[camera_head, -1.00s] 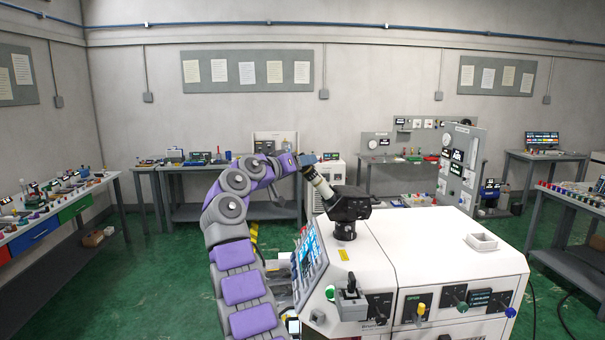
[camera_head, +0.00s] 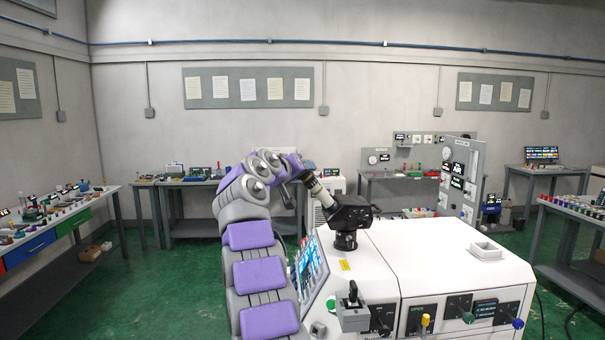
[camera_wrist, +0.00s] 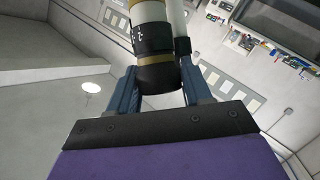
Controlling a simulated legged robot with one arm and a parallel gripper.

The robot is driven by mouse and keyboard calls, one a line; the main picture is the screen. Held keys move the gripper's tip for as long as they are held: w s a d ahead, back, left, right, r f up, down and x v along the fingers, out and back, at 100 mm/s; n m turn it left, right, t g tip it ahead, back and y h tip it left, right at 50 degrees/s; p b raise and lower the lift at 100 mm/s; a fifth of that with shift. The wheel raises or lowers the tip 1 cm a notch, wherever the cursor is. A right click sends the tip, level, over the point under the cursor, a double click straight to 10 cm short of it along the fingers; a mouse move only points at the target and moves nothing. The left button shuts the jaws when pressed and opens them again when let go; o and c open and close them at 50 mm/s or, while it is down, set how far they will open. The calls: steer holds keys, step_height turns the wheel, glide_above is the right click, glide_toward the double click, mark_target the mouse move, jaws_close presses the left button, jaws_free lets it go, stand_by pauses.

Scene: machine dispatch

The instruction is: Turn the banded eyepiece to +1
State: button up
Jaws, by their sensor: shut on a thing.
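The microscope-like viewer (camera_head: 350,215) stands on the white machine, its eyepiece tubes pointing up and left. The banded eyepiece (camera_head: 320,191) is a cream tube with a dark end. In the wrist view the banded eyepiece (camera_wrist: 152,45) has a black ring with small white marks, a tan band and a dark eyecup. A second tube (camera_wrist: 178,30) lies just to its right. My gripper (camera_wrist: 155,85) has its two blue-grey fingers on either side of the dark end and is shut on the eyepiece. The marks are too small to read.
The white machine (camera_head: 450,255) carries a joystick box (camera_head: 352,309), a screen panel (camera_head: 310,263) and coloured knobs at its front. A small white tray (camera_head: 486,250) sits on top. Benches with small items line the walls. Green floor is open at left.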

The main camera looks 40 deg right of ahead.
steer(key=shift+w, duration=0.1)
steer(key=o, duration=0.6)
steer(key=shift+o, duration=0.5)
steer(key=shift+w+f, duration=0.1)
steer(key=shift+w, duration=0.05)
steer(key=shift+a, duration=0.1)
steer(key=b+v, duration=0.3)
steer(key=v, duration=1.4)
steer(key=shift+a, duration=0.2)
